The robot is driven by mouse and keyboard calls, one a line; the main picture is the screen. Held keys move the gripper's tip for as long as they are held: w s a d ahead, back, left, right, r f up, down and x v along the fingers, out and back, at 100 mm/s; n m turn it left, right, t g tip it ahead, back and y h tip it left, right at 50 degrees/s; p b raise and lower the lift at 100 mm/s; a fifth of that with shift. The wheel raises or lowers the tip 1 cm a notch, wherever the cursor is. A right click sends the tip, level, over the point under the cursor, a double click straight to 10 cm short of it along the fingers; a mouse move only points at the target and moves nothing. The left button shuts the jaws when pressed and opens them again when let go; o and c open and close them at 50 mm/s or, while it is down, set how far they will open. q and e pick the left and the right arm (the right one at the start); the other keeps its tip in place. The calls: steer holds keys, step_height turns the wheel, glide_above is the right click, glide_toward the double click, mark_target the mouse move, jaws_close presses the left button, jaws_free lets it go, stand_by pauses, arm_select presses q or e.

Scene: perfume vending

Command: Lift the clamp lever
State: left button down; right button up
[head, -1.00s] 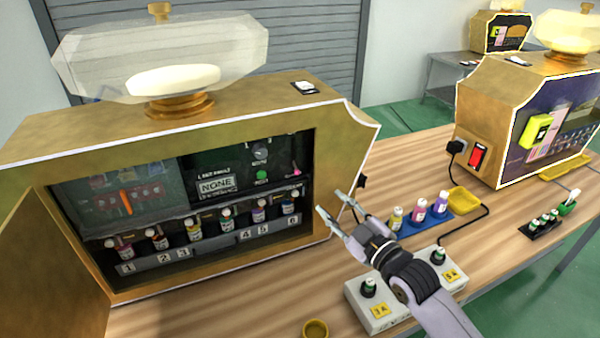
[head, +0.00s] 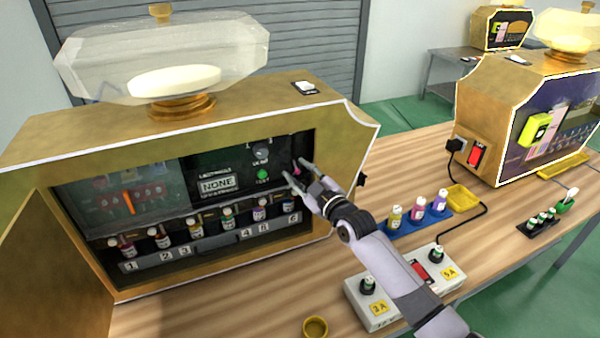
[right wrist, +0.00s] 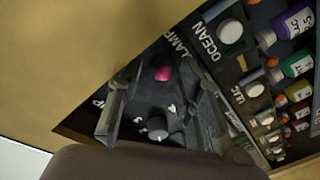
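The clamp lever, with a pink tip, shows in the right wrist view (right wrist: 162,73) beside a partly hidden label reading "LAMP". In the head view its pink tip (head: 295,169) is at the right end of the machine's dark panel (head: 222,160). My right gripper (head: 296,168) is at the opening of the machine, its fingertips on either side of the pink tip. In the right wrist view the right gripper (right wrist: 163,88) is open, with the lever between the fingers. I cannot tell whether a finger touches it. My left gripper is not in view.
The gold cabinet (head: 338,120) frames the opening closely on the right. Several small bottles (head: 228,217) stand in a numbered row below the panel. A power strip (head: 376,312), a blue tray (head: 405,228) with bottles and a yellow cup (head: 315,327) are on the table.

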steer(key=shift+c, duration=0.4)
jaws_close()
steer(key=shift+r, duration=0.1)
stand_by(0.4)
